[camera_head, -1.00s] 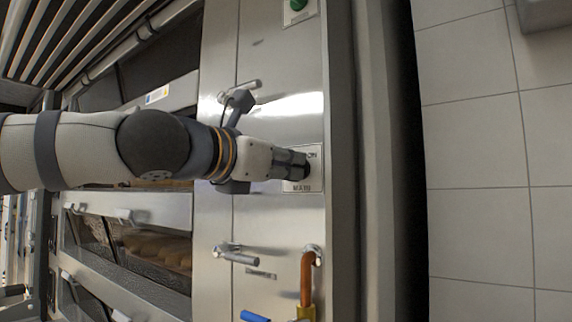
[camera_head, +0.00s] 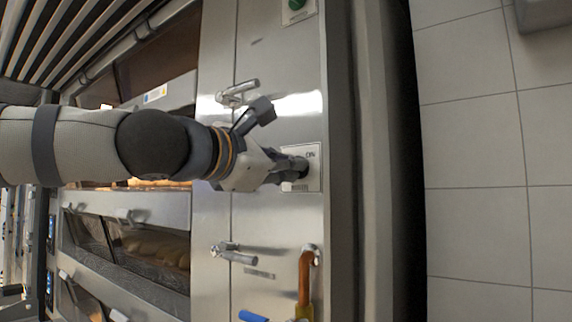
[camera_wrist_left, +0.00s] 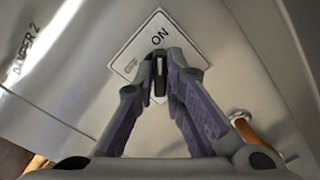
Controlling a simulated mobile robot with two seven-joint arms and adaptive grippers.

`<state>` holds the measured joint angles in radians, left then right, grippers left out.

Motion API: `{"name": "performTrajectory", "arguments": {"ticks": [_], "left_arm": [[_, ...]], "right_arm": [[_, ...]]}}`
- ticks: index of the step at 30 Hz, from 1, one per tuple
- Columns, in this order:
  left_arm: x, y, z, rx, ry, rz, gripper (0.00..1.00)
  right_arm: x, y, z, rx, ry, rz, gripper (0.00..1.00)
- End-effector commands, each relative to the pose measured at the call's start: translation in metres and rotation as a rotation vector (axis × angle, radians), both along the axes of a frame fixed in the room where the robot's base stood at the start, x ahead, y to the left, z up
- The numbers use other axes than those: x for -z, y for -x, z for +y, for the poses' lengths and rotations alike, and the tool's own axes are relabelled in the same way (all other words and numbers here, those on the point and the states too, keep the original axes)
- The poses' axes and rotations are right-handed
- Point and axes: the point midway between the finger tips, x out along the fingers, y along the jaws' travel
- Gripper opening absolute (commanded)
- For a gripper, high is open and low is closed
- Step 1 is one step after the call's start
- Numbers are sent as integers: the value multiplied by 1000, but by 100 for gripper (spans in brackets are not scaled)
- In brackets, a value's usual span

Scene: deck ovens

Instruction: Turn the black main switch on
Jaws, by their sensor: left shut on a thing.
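The black main switch (camera_wrist_left: 160,88) sits on a pale square label plate (camera_head: 314,172) on the oven's steel side panel. In the left wrist view, the knob's white mark runs up between my fingers, in line with the printed ON. My left gripper (camera_head: 294,171) is shut on the knob; its fingertips also show in the left wrist view (camera_wrist_left: 160,72). The fingers hide most of the knob. In the head view the gripper is rolled, and ON shows beside its tips while the lower print is partly covered. My right gripper is not in view.
Steel handles (camera_head: 238,92) (camera_head: 234,254) stick out above and below my wrist. A green button (camera_head: 296,4) is at the top. An orange pipe (camera_head: 305,280) with a yellow fitting and a blue lever (camera_head: 254,316) are below. Tiled wall (camera_head: 480,150) lies right.

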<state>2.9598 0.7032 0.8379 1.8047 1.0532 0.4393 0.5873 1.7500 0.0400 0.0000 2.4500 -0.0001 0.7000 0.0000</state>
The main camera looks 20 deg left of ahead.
Motion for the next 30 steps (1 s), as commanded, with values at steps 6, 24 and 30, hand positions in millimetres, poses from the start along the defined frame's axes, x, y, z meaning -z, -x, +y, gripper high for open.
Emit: {"name": "performTrajectory", "arguments": {"ticks": [6, 24, 30], "left_arm": [[0, 0, 0, -1, -12, -3, 0], [0, 0, 0, 0, -9, -3, 31], [0, 23, 9, 2, -1, -3, 31]], "right_arm": [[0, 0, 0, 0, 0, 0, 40], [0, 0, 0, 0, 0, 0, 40], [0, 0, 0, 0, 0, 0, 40]]}}
